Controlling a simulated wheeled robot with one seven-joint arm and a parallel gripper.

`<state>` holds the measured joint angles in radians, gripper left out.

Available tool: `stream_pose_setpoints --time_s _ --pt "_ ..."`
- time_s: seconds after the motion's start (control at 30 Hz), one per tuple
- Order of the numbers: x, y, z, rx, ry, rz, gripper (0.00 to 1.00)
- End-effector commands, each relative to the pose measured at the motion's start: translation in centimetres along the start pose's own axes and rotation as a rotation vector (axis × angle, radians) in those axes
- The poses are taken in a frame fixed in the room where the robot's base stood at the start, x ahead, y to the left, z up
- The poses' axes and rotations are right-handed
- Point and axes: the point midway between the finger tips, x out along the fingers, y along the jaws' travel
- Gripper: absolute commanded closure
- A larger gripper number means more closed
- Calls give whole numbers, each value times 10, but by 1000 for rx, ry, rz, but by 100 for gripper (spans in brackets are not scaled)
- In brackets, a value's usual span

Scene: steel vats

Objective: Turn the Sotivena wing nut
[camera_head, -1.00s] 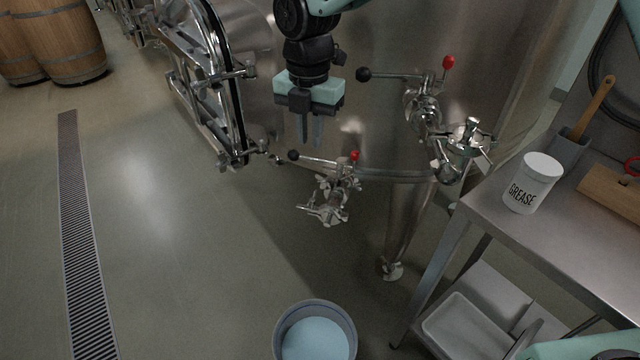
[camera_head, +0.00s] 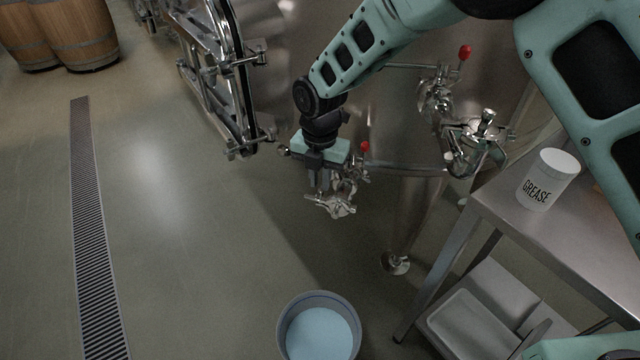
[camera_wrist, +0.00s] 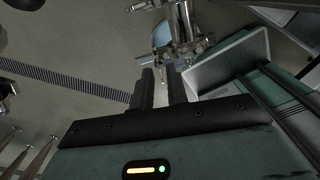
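My gripper (camera_head: 318,190) points down in front of the lower steel valve fitting (camera_head: 338,206) on the tank, at its left side in the head view. In the wrist view, my gripper (camera_wrist: 160,76) has its two fingers apart with an empty gap between them. The valve fitting (camera_wrist: 185,35) shows just beyond the fingertips, with clamp parts and small wing-shaped ends. My gripper hides part of this fitting in the head view, and I cannot tell whether it touches. No Sotivena label is readable, so I cannot tell which wing nut bears that name.
A second valve (camera_head: 437,95) and a clamped fitting (camera_head: 472,140) sit higher on the right. A steel table (camera_head: 500,215) with a grease tub (camera_head: 547,180) stands at right. A bucket (camera_head: 320,335) is on the floor below.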

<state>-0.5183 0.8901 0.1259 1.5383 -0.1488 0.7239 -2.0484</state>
Motion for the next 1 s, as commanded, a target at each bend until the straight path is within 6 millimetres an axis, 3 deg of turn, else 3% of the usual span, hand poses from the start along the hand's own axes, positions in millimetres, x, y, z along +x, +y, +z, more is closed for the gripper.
stream_pose_setpoints --time_s 0.2,0.53,0.6,1.0 --pt "20 0 0 1 -1 1 85" --pt "22 0 0 1 -1 1 85" --pt "22 0 0 1 -1 1 100" --pt "21 0 0 34 0 0 100"
